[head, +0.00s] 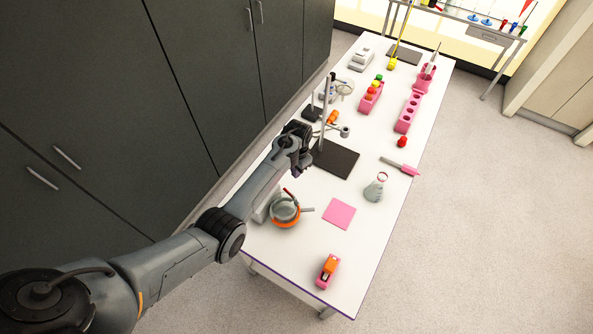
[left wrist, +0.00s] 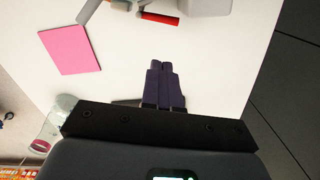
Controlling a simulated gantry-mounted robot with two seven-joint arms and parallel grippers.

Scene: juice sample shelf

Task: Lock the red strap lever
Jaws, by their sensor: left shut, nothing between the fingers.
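The red strap lever (head: 289,192) sticks up at the orange-banded round vessel (head: 285,212) on the white table. In the left wrist view a red bar (left wrist: 160,18), which looks like the lever, lies near the top edge, beyond my fingertips. My left gripper (head: 301,172) is above the table, up and slightly right of the vessel, apart from the lever. In the left wrist view its dark fingers (left wrist: 160,66) are together and empty. The strap's fastening is too small to tell. My right gripper is not in view.
A pink square (head: 339,214) lies right of the vessel, with a glass flask (head: 374,188) beyond it. A dark stand base (head: 335,158) with an upright rod is close to my gripper. An orange-and-pink dispenser (head: 327,271) sits near the front edge. Dark cabinets line the left.

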